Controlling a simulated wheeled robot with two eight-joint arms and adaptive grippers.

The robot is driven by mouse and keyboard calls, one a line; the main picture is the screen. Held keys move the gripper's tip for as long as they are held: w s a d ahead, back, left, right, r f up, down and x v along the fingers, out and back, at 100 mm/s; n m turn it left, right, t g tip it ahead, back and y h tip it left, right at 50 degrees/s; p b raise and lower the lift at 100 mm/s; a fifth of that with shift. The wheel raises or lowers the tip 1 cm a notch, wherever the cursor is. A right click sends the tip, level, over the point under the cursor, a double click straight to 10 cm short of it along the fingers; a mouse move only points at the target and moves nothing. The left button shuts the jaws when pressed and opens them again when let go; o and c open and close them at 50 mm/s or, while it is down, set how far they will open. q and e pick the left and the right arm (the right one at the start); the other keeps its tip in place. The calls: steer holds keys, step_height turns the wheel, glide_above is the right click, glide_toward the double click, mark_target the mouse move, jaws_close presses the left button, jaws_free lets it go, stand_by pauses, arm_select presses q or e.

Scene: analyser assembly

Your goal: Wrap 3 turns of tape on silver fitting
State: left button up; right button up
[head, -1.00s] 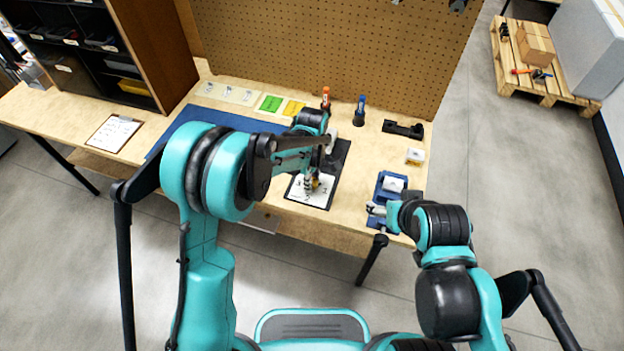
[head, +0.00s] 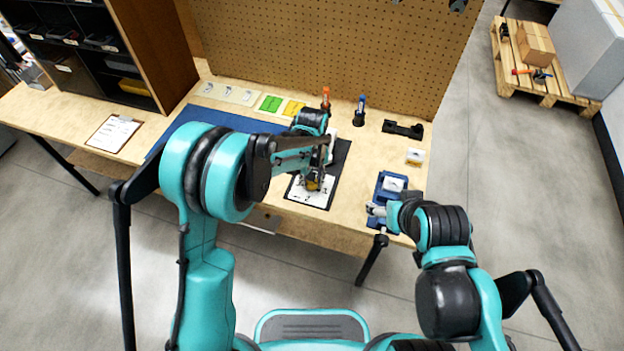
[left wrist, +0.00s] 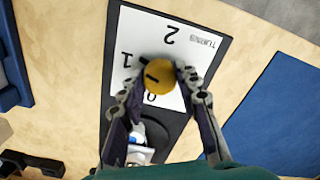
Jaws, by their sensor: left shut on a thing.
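My left gripper (head: 313,184) is over the white turns card (head: 303,194) on a black board. In the left wrist view, its fingertips (left wrist: 158,76) are shut on a round yellow knob (left wrist: 158,78) with a dark line on its top. The card shows the figures 0, 1 and 2 and the word "TURNS" around the knob (left wrist: 190,36). My right gripper (head: 375,210) is at the front of a blue fixture (head: 378,222) on the right; its fingers are too small to read. I cannot make out a silver fitting or tape for certain.
Orange-topped (head: 326,96) and blue-topped (head: 360,108) bottles stand behind the board. A black holder (head: 403,130) and a small white box (head: 415,156) lie at the right. A blue mat (head: 215,118) and a clipboard (head: 113,133) lie left. The pegboard closes the back.

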arm_select(q)
steer(key=m, duration=0.4)
steer(key=shift+m, duration=0.3)
steer(key=m, duration=0.3)
steer(key=shift+m, duration=0.3)
steer(key=m, duration=1.2)
steer(key=shift+m, duration=0.3)
steer(key=m, duration=0.3)
steer(key=shift+m, duration=0.4)
steer(key=m, duration=0.4)
steer(key=shift+m, duration=1.8)
